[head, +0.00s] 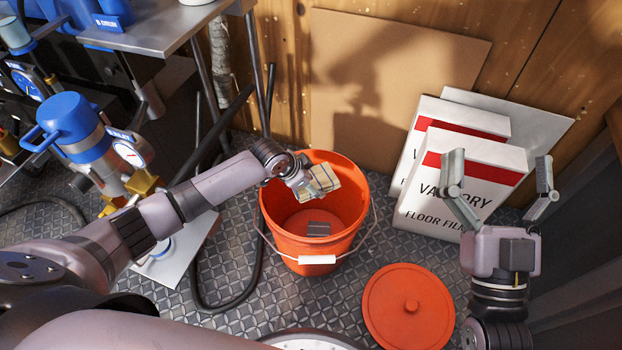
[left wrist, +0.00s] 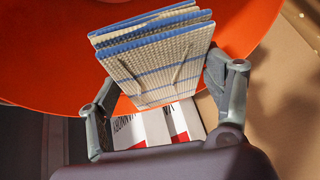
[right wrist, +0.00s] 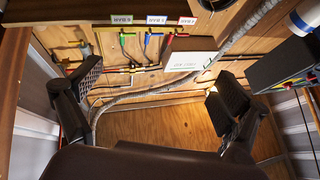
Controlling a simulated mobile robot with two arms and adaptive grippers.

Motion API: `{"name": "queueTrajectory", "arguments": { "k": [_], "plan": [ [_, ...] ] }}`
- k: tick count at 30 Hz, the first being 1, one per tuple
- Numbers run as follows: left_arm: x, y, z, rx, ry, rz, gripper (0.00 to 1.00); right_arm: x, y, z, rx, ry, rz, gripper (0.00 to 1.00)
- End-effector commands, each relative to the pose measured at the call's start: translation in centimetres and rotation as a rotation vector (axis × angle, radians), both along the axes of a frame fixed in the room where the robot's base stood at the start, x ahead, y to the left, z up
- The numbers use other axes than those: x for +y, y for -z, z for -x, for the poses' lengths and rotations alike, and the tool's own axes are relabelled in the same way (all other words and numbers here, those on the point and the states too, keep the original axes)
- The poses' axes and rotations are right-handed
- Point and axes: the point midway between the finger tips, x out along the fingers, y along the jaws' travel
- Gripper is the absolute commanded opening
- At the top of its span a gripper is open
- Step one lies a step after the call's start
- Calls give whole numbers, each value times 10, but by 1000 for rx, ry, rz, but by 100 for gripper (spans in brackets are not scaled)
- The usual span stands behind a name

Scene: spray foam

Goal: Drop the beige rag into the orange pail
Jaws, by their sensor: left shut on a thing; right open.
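The beige rag (head: 322,181), folded with blue stripes, is held by my left gripper (head: 302,180) over the mouth of the orange pail (head: 285,244). In the left wrist view the rag (left wrist: 155,65) sits between the two fingers, with the pail's orange wall (left wrist: 40,65) behind it. The rag appears inside the rim line, above the pail's bottom; its exact height is unclear. My right gripper (head: 500,172) is open and empty, raised at the right in front of the white boxes. The right wrist view shows its fingers spread with nothing between them.
The round orange lid (head: 408,306) lies on the floor at the front right. White boxes (head: 455,190) stand behind right. A black hose (head: 195,270) and blue-topped equipment (head: 72,125) are at left.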

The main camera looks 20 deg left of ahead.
Motion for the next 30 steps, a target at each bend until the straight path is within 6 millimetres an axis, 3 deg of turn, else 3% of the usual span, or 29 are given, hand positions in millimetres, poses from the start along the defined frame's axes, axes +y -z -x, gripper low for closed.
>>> {"name": "queueTrajectory", "arguments": {
  "k": [14, 15, 25, 30],
  "plan": [
    [0, 2, 0, -1, 0, 1, 46, 0, -10, 6, -61, -4, -18, 94],
    [0, 2, 0, 0, 0, 0, 75, 0, -10, 6, -61, -4, -18, 94],
    [0, 2, 0, 0, 0, 0, 97, 0, -9, 6, -58, -3, -17, 94],
    [0, 2, 0, 0, 0, 0, 97, 0, -9, 6, -58, -3, -17, 94]
  ]
}}
